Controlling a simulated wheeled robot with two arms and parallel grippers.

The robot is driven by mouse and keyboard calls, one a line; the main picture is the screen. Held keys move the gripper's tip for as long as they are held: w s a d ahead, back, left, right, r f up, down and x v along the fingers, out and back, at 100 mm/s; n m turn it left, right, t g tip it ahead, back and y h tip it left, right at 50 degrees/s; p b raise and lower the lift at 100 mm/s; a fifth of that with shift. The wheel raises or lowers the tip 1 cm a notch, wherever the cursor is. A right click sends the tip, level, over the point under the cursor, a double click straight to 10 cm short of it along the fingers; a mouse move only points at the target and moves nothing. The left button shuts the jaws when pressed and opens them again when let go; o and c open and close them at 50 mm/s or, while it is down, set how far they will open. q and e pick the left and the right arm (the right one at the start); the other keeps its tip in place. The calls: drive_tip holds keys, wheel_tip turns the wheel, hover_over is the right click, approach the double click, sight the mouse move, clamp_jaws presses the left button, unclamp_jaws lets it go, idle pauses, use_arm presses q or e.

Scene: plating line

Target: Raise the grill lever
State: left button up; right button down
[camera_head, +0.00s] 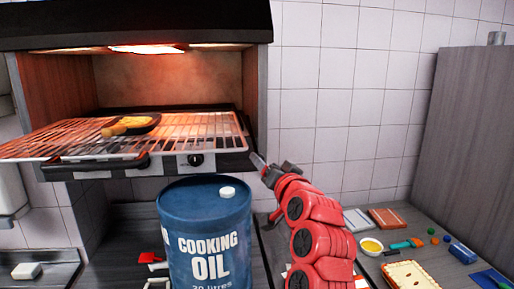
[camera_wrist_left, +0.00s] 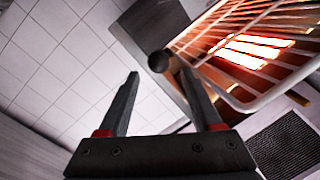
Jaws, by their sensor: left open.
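The grill (camera_head: 160,165) hangs on the wall at the upper left in the head view, with its wire rack pulled out and its element glowing. In the left wrist view a dark round knob (camera_wrist_left: 159,61), seemingly the end of the grill lever, stands out beside the grill's outer side. My left gripper (camera_head: 262,163) is at the right front corner of the grill in the head view. In the left wrist view the left gripper (camera_wrist_left: 163,82) is open, and the knob appears between and just beyond its fingertips, not clasped. The lever is not clear in the head view. My right gripper is not in view.
A dark pan with yellow food (camera_head: 130,125) sits on the rack. A blue cooking oil drum (camera_head: 207,235) stands below the grill, left of my red arm. The tiled wall behind is clear.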

sight(257, 152)
use_arm(q)
drive_tip(key=p+x, duration=0.2)
drive_tip(key=x, duration=0.4)
drive_tip(key=shift+w+r, duration=0.15)
drive_tip(key=shift+w+a, duration=0.25)
drive_tip(key=shift+w, duration=0.35)
clamp_jaws()
idle(0.8)
